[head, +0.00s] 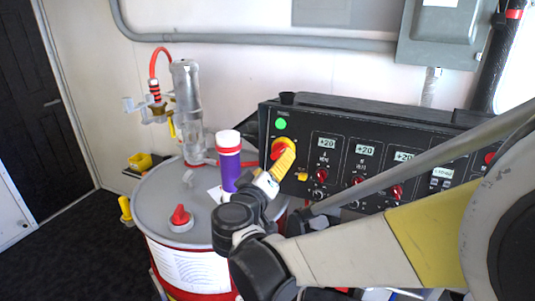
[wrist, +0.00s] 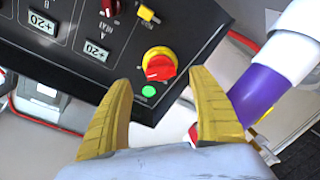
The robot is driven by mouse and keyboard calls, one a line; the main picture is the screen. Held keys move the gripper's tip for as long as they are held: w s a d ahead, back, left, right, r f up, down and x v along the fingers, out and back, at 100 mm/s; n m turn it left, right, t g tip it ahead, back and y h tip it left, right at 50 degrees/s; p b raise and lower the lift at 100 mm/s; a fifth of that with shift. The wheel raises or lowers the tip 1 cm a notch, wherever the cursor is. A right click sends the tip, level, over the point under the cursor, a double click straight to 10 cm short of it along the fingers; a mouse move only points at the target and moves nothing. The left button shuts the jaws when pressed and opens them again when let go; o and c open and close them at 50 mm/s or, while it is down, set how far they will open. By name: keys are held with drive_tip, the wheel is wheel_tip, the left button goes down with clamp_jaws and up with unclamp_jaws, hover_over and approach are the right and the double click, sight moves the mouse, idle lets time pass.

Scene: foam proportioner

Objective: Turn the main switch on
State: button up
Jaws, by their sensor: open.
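The main switch appears as a red rotary knob on a round yellow base on the black control panel (head: 335,185). In the wrist view the switch (wrist: 158,66) lies just beyond and between my fingertips, with a lit green lamp (wrist: 148,91) beside it. My gripper (wrist: 161,80) is open, its two yellow fingers spread on either side of the knob's line, with a visible gap to it. In the head view my gripper (head: 283,158) is in front of the switch (head: 277,149) and hides most of it; contact cannot be told there.
A purple bottle with a white cap (head: 229,170) stands close left of my gripper on a grey-topped drum (head: 160,200). A clear cylinder with a red hose (head: 187,100) rises behind. Displays, red knobs and a small yellow switch (wrist: 148,13) share the panel.

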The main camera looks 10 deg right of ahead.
drive_tip(key=v, duration=0.5)
drive_tip(key=shift+s+a, duration=0.15)
drive_tip(key=shift+s, duration=0.05)
drive_tip(key=s+d+f+m+g+y, duration=0.1)
drive_tip(key=s+d+f+g+y, duration=0.2)
drive_tip(key=s+d+f+g, duration=0.5)
drive_tip(key=s+a+f+m+y, duration=0.1)
drive_tip(key=s+y, duration=0.4)
drive_tip(key=s, duration=0.6)
drive_tip(key=shift+a+f+m, duration=0.3)
drive_tip(key=shift+a+f, duration=0.15)
drive_tip(key=shift+f, duration=0.4)
